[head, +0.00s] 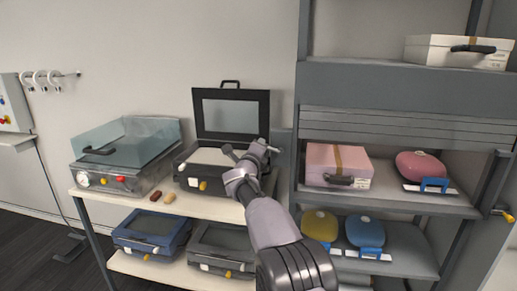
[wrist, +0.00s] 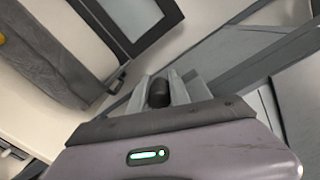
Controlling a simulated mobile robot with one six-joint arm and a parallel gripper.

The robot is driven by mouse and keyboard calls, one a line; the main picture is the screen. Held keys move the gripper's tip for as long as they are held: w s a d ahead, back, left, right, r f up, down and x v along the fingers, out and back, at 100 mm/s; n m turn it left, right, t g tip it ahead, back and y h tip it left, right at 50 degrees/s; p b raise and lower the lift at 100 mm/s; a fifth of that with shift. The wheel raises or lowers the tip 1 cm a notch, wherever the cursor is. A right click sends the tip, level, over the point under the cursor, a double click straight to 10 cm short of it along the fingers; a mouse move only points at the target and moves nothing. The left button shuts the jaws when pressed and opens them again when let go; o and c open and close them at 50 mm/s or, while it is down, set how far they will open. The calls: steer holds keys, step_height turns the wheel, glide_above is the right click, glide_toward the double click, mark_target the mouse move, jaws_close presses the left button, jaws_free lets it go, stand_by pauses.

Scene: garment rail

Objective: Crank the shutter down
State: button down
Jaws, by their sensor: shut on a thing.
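The shutter (head: 405,125) is a grey slatted panel on the shelf unit at the right in the head view. It hangs partway below the upper grey housing, with the compartment under it open. My gripper (head: 264,147) is beside the unit's left post, in front of the wall. In the wrist view my gripper's fingers are shut on a dark rounded knob (wrist: 159,92), which looks like the crank's handle. The rest of the crank is mostly hidden behind my gripper and arm.
Under the shutter sit a pink case (head: 338,160) and a pink rounded case (head: 420,167). Left of my arm, a table (head: 110,200) bears an open black-lidded case (head: 231,112) and a clear-lidded device (head: 125,150). A yellow-tipped fitting (head: 508,217) is on the right post.

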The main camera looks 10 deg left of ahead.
steer(key=c, duration=1.2)
jaws_free()
steer(key=shift+s+f+b, duration=0.15)
steer(key=shift+s+b, duration=0.2)
steer(key=shift+b, duration=0.05)
steer(key=s+b, duration=0.1)
steer(key=s, duration=1.5)
steer(key=shift+s+a+r+b, duration=0.15)
steer(key=shift+s+r+b, duration=0.15)
steer(key=shift+s+r, duration=0.1)
steer(key=shift+w, duration=0.1)
